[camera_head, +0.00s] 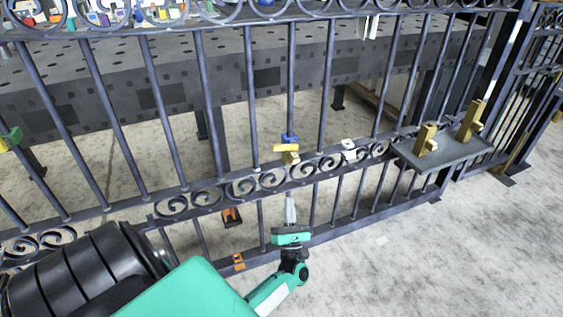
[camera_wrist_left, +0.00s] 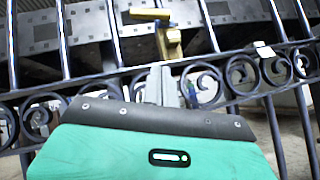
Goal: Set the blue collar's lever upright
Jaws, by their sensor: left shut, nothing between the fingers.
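The blue collar (camera_head: 290,138) sits around an upright gate bar, just above the scroll band. Its yellow lever (camera_head: 284,148) lies sideways, pointing left. The lever also shows in the left wrist view (camera_wrist_left: 150,14), roughly level on top of a brass-coloured block (camera_wrist_left: 170,44). My left gripper (camera_head: 290,208) is shut and empty, below and in front of the collar, apart from the lever. In the left wrist view its fingertips (camera_wrist_left: 162,84) point up toward the block, in front of the scrolls. My right gripper is not in view.
Dark gate bars and a scroll band (camera_head: 240,187) cross the view. A white fitting (camera_head: 348,146) is on the right, a green one (camera_head: 12,138) at far left. A grey shelf (camera_head: 450,153) bears brass pieces. Orange clips (camera_head: 232,217) sit low.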

